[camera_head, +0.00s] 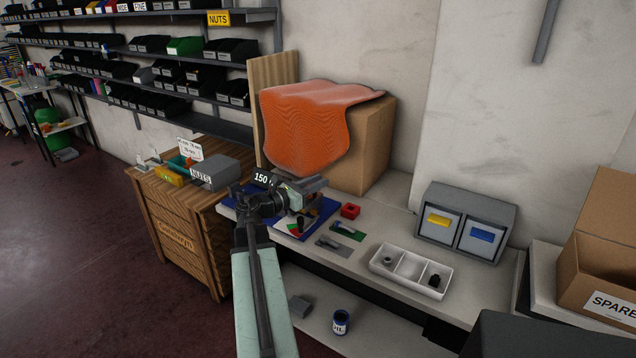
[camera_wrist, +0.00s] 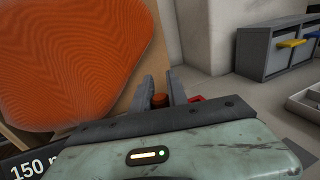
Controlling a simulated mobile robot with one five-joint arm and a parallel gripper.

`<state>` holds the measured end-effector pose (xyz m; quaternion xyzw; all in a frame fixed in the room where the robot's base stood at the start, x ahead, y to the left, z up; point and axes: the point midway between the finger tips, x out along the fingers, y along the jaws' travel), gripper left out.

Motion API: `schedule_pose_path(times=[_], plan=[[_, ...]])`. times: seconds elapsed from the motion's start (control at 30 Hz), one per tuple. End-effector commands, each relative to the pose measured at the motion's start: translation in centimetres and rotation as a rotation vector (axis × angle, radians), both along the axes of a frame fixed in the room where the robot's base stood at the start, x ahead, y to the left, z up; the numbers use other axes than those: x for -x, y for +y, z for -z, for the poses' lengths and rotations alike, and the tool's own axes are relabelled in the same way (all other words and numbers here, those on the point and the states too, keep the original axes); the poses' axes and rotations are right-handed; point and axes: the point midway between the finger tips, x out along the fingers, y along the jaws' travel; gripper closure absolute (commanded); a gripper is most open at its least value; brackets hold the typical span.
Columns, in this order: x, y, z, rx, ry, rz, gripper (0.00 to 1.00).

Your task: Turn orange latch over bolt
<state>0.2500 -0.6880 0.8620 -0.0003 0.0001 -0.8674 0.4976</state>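My gripper (camera_head: 318,183) hangs over the blue mat (camera_head: 322,217) at the left end of the bench. In the wrist view my gripper (camera_wrist: 162,88) has its two grey fingers apart. A short orange-brown round piece (camera_wrist: 160,100) shows between them; I cannot tell whether it is the orange latch or whether the fingers touch it. No bolt is clearly seen at the fingers. A small grey bolt-like part lies on a green plate (camera_head: 355,236), and another small part lies on a grey plate (camera_head: 334,246). My gripper and arm hide part of the mat.
A large orange cloth (camera_head: 305,130) drapes over a cardboard box (camera_head: 374,145) close behind my gripper. A red block (camera_head: 350,210) sits right of the mat. A white divided tray (camera_head: 411,270) and grey drawer unit (camera_head: 466,222) stand further right.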

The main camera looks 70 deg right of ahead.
Motion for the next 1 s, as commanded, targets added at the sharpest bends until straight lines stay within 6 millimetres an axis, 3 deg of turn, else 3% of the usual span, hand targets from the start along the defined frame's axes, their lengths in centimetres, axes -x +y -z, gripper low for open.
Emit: schedule_pose_path(times=[0.17,0.53,0.93,0.97,1.0], plan=[[-0.1,-0.1,0.0,-0.001,-0.001,0.029,1.00],[-1.2,0.5,0.0,-0.001,-0.001,0.355,1.00],[-1.1,0.9,0.0,-0.001,-0.001,0.397,1.00],[-1.1,0.9,0.0,-0.001,-0.001,0.397,0.73],[-1.1,0.9,0.0,-0.001,-0.001,0.397,0.61]])
